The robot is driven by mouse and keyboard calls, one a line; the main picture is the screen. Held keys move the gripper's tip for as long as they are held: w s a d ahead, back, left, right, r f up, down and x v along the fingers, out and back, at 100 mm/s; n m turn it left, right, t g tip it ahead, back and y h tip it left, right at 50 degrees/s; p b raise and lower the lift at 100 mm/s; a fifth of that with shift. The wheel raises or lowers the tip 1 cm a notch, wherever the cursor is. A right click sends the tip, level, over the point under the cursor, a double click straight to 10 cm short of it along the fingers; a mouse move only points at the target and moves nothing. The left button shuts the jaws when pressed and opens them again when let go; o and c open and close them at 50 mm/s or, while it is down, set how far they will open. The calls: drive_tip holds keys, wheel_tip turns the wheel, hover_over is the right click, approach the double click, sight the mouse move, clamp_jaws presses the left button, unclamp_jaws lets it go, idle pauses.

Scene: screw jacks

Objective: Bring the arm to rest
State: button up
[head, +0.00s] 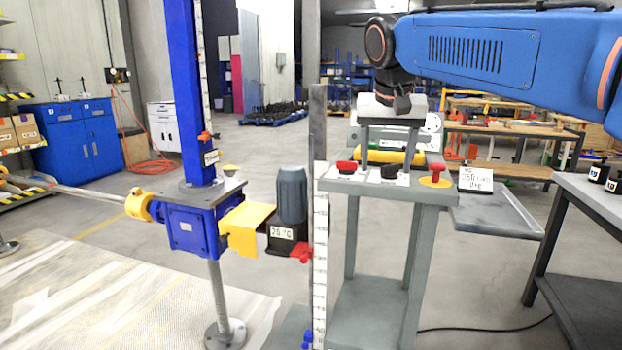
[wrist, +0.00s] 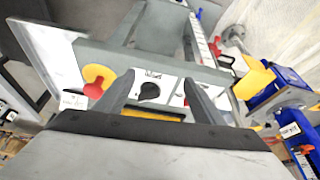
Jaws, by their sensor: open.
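My blue arm (head: 475,48) reaches in from the right in the head view, its wrist bent down. My gripper (head: 386,166) points down over the grey control stand (head: 420,187). Its two grey fingers are apart with nothing between them. In the wrist view my gripper (wrist: 158,77) frames a black knob (wrist: 149,91) on a white plate; I cannot tell the height gap. The black knob (head: 390,171) also shows in the head view, between a red knob (head: 347,166) and a red button on a yellow disc (head: 435,180).
A blue screw jack (head: 190,228) with a tall blue column (head: 184,90) stands left of the control stand. A grey upright (head: 318,130) rises close to my gripper's left. A table (head: 590,195) stands at right. Open floor lies behind.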

drive_tip(key=s+d+f+n, duration=0.1)
drive_tip(key=s+d+f, duration=0.3)
drive_tip(key=s+f, duration=0.5)
drive_tip(key=s+d+f, duration=0.4)
drive_tip(key=s+f, duration=0.5)
drive_tip(key=f, duration=0.1)
drive_tip(key=s+d+f+n+y, duration=0.1)
drive_tip(key=s+d+f, duration=0.2)
drive_tip(key=s+f, duration=0.7)
drive_tip(key=shift+d+n+t, duration=0.3)
drive_tip(key=shift+d, duration=0.1)
